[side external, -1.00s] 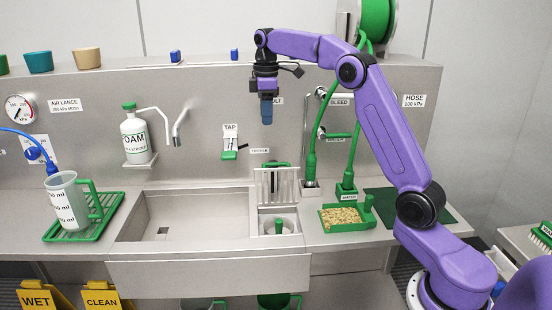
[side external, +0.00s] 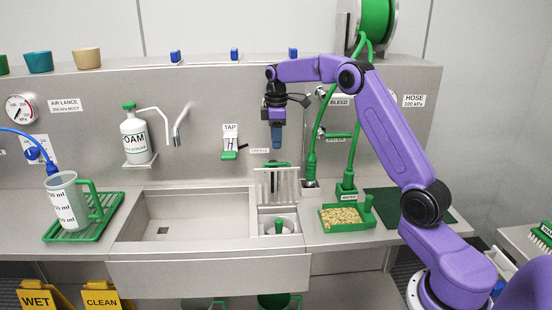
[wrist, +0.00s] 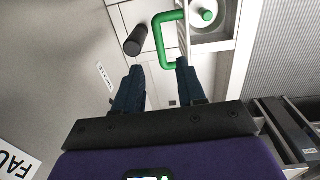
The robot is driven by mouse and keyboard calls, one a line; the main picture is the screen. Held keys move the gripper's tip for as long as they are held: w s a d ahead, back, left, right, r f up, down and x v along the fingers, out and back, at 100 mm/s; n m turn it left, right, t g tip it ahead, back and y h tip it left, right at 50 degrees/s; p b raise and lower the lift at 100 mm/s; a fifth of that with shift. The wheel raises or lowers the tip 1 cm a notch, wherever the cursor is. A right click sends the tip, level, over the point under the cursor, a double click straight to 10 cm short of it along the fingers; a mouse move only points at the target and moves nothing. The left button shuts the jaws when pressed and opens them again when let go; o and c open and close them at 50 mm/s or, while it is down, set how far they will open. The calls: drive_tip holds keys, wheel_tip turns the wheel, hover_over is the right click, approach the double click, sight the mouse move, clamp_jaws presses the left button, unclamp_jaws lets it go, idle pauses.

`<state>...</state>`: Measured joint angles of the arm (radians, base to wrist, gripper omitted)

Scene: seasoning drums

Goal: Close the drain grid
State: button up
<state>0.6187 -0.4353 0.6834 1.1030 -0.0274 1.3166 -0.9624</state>
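The drain grid (side external: 276,187) stands upright, raised at the back of the small basin right of the sink. In the wrist view I see the grid (wrist: 184,36) nearly edge-on, with a green loop handle (wrist: 161,42) on its left side. My gripper (side external: 277,147) points down above the raised grid and is apart from it. In the wrist view my gripper (wrist: 158,70) is open with nothing between its blue fingers. The handle shows just beyond the fingertips.
A pot with a green knob (side external: 279,227) sits in the small basin. A dark cylinder (wrist: 136,40) juts near the left finger. A green tray of grain (side external: 340,217) stands right of the basin. The large sink (side external: 190,215) is empty.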

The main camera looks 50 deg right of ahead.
wheel_tip(320, 180, down, 8)
drive_tip(key=shift+w+d+r, duration=0.15)
drive_tip(key=shift+r, duration=0.1)
clamp_jaws()
